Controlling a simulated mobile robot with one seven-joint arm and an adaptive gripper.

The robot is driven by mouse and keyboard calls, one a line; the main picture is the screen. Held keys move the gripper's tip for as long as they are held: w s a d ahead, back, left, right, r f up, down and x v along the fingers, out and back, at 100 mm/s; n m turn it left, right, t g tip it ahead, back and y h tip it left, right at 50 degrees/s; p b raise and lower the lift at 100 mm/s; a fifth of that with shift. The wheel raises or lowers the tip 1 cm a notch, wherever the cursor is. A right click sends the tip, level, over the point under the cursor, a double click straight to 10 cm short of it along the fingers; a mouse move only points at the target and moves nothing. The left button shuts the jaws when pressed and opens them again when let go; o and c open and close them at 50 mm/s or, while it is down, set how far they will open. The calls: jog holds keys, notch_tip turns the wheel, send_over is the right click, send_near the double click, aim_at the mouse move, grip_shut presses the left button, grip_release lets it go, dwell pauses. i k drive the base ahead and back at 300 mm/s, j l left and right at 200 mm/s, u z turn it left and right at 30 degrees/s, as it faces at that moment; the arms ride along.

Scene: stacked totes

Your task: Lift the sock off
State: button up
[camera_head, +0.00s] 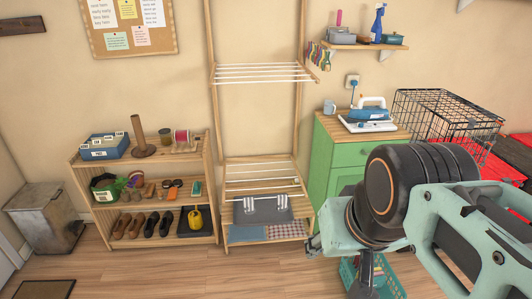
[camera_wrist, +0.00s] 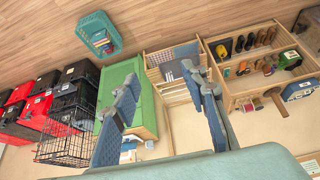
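I cannot make out a sock for certain in either view. A wooden drying rack (camera_head: 213,110) with white rods stands against the wall. On its lower part lies a dark grey piece (camera_head: 262,216) with white clip-like shapes on it; it is too small to tell what it is. It also seems to show in the wrist view (camera_wrist: 173,71). Below it are a blue cloth (camera_head: 247,234) and a checked cloth (camera_head: 286,230). In the wrist view my gripper (camera_wrist: 160,78) is open, with nothing between its fingers, well short of the rack. My arm fills the lower right of the head view.
A shoe shelf (camera_head: 153,210) stands left of the rack. A green cabinet (camera_head: 347,155) with an iron (camera_head: 370,110) stands right, then a wire cage (camera_head: 440,115). A teal basket (camera_head: 391,286) is on the floor, partly behind my arm. The floor before the rack is clear.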

aim_at(282, 206)
jog(key=i+j, duration=0.1)
jog(key=i, duration=1.2)
